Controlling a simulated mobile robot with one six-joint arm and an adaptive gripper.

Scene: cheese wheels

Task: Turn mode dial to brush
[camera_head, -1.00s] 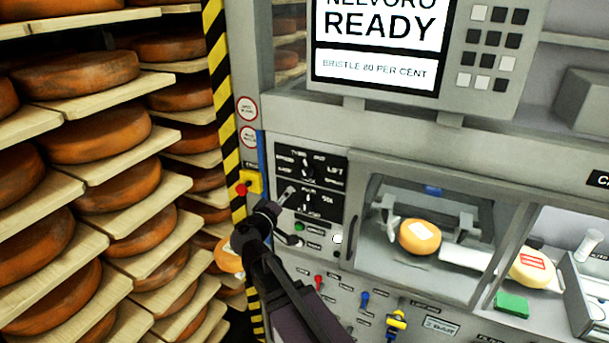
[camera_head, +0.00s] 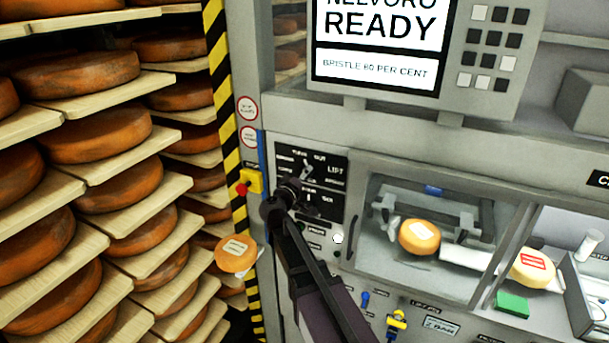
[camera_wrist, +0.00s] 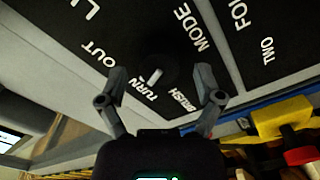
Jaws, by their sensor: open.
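The mode dial (camera_wrist: 168,72) is a black knob with a white pointer mark on a black panel, with MODE, BRUSH, TURN and OUT printed around it. In the wrist view the pointer leans toward the word TURN. The dial also shows in the head view (camera_head: 306,172), just above and beyond my gripper. My gripper (camera_wrist: 161,80) is open, with one finger on each side of the dial in the picture. I cannot tell whether either finger touches it. In the head view my gripper (camera_head: 291,188) partly covers the lower left of the panel.
A yellow box with a red button (camera_head: 248,183) is to the left. A glass-fronted chamber (camera_head: 357,195) holding a cheese wheel is to the right. Cheese shelves (camera_head: 105,100) fill the left side.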

